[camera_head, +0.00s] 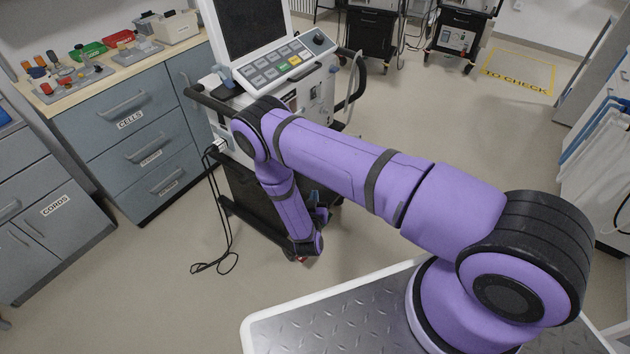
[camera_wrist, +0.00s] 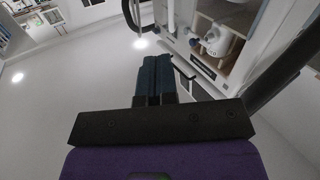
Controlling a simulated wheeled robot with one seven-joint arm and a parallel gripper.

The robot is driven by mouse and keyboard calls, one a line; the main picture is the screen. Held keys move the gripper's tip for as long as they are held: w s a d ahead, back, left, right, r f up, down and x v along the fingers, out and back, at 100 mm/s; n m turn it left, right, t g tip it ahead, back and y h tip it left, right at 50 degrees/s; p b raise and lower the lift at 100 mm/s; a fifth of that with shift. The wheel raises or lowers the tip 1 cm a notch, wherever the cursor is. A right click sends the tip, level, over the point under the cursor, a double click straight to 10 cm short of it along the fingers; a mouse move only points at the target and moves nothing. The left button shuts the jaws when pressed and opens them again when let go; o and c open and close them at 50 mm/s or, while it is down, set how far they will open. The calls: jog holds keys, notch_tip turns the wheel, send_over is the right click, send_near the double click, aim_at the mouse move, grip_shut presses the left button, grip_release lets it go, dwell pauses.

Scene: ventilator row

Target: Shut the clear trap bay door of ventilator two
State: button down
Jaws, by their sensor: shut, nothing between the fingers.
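A ventilator (camera_head: 226,130) with a dark screen and a keypad stands in the middle of the head view, partly behind my arm. I cannot read its number. In the wrist view, an open-fronted bay (camera_wrist: 237,15) on a pale cabinet shows at the upper right, with a whitish rounded trap-like part (camera_wrist: 217,42) inside. I cannot make out the clear door or its angle for sure. My gripper (camera_wrist: 152,64) has its dark blue fingers together and empty, to the left of the bay and apart from it. In the head view the gripper is mostly hidden by my arm.
A dark handle bar (camera_head: 354,85) sticks out from the ventilator's side. Cables (camera_head: 222,235) hang to the floor on its left. Blue-grey drawers (camera_head: 130,125) stand at the left. More carts (camera_head: 462,35) stand at the back. Floor is free at the right back.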

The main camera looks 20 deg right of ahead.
jog(key=s+d+n+t+y, duration=0.1)
jog(key=d+n+y, duration=0.25)
jog(key=n, duration=0.75)
jog(key=d+n+t+y, duration=0.1)
jog(key=d+n+y, duration=0.3)
jog(key=n, duration=0.7)
jog(key=shift+y, duration=0.45)
jog(key=w, duration=0.4)
jog(key=w+a, duration=0.1)
jog(key=w, duration=0.4)
jog(key=w+a, duration=0.1)
jog(key=w, duration=0.3)
jog(key=shift+w, duration=0.4)
jog(key=shift+w, duration=0.15)
jog(key=shift+w+d+n+g+y, duration=0.2)
jog(key=shift+w+n+g+y, duration=0.1)
jog(key=shift+w+n+y, duration=0.25)
jog(key=shift+n+y, duration=0.35)
jog(key=shift+y, duration=0.3)
jog(key=w, duration=0.3)
jog(key=w+d, duration=0.1)
jog(key=w, duration=0.5)
jog(key=shift+d, duration=0.25)
jog(key=shift+w+a, duration=0.15)
jog(key=shift+w, duration=0.65)
jog(key=shift+w+r, duration=0.15)
jog(key=shift+w, duration=0.15)
